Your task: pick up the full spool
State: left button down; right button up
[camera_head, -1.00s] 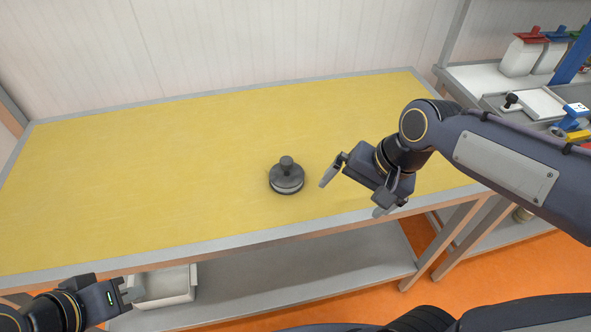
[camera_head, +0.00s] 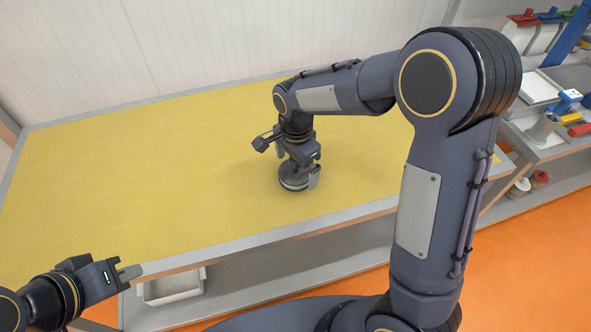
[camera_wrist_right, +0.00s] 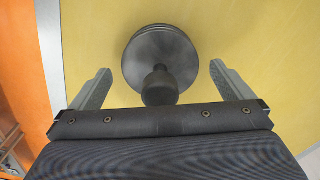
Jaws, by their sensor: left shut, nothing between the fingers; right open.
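The full spool (camera_head: 293,182) is a dark round disc with a pale band at its side and a knob on top. It stands upright on the yellow table top (camera_head: 130,170), towards the front edge. In the right wrist view the spool (camera_wrist_right: 160,52) lies between and beyond the fingertips, its knob pointing towards the palm. My right gripper (camera_head: 298,168) is open above the spool, one finger on each side, and no contact shows. It also shows in the right wrist view (camera_wrist_right: 160,78). My left gripper (camera_head: 130,272) is shut and empty near the table's front left edge.
The rest of the yellow table top is clear. At the right, a second bench holds a blue and white device (camera_head: 566,100) and containers with coloured lids (camera_head: 525,18).

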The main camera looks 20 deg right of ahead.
notch_tip(320, 180, down, 2)
jog(key=shift+f, duration=0.1)
jog(key=c, duration=1.1)
jog(key=shift+r, duration=0.25)
